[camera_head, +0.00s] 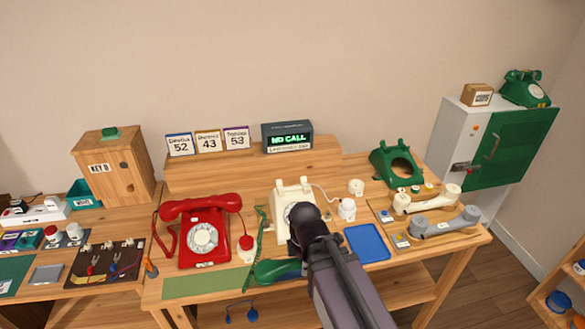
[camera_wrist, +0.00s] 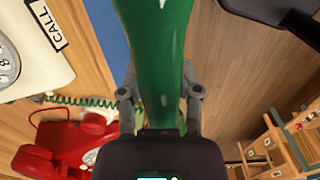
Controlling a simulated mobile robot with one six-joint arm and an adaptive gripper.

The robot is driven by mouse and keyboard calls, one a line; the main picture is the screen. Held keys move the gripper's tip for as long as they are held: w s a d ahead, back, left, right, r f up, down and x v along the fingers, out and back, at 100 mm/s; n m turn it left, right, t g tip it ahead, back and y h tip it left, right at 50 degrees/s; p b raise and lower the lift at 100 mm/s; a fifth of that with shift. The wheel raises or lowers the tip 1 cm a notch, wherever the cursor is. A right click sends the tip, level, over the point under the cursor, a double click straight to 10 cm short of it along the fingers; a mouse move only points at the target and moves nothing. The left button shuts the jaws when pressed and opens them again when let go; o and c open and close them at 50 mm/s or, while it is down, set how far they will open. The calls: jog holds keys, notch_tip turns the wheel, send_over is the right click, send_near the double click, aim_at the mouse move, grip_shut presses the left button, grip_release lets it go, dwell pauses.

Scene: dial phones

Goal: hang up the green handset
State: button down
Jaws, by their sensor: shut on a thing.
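My gripper (camera_wrist: 161,98) is shut on the green handset (camera_wrist: 160,50), with one finger on each side of its grip. In the head view the handset (camera_head: 275,271) shows near the table's front edge, left of my arm, which hides the rest of it and my gripper. I cannot tell its exact height. A coiled green cord (camera_head: 257,226) runs beside it. A green phone body (camera_head: 397,167) with an open dial hole and an empty cradle stands at the table's back right. Another green phone (camera_head: 527,90) sits on the cabinet.
A red phone (camera_head: 203,232) with its handset on stands left. A cream phone (camera_head: 293,201) with a bare cradle stands mid-table, partly behind my arm. Cream (camera_head: 428,199) and grey (camera_head: 446,222) handsets lie right, near a blue mat (camera_head: 367,243). A display (camera_head: 288,138) reads "NO CALL".

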jog(key=shift+w+a+r, duration=0.25)
jog(key=shift+w, duration=0.2)
notch_tip(320, 180, up, 11)
jog(key=p, duration=1.2)
send_over(292, 188)
jog(key=shift+w, duration=0.15)
jog(key=shift+f+b, duration=0.2)
jog(key=shift+b, duration=0.2)
jog(key=shift+f+b, duration=2.45)
jog(key=shift+f+b, duration=1.05)
jog(key=shift+b, duration=0.05)
jog(key=shift+c, duration=1.1)
grip_release()
